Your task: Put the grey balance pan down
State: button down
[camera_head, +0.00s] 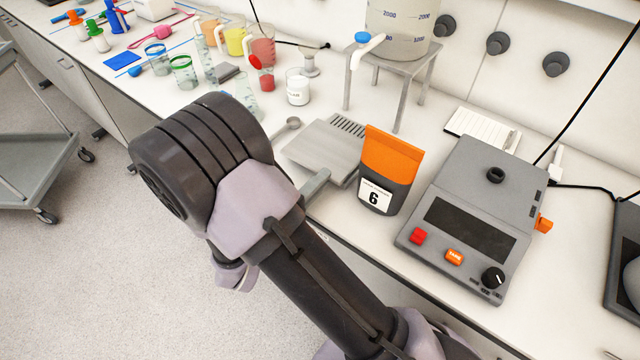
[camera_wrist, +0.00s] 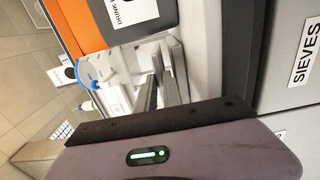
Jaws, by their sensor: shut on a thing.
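The grey balance pan (camera_head: 322,148) is a flat square metal plate, level and at or just above the white bench, left of the pouch. My gripper (camera_head: 320,180) is mostly hidden by my arm in the head view. One grey finger shows at the pan's near edge, and the gripper is shut on that edge. In the wrist view the two grey fingers (camera_wrist: 166,88) lie close together, and the pan is hard to make out. The head view does not show clearly whether the pan touches the bench.
A slotted grey piece (camera_head: 348,125) shows behind the pan. A pouch (camera_head: 385,180) marked 6, orange and dark grey, stands close on the right. The balance (camera_head: 470,220) with a bare round post is further right.

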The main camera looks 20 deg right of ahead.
jog(key=shift+f, duration=0.1)
jog(key=c, duration=1.5)
grip_release()
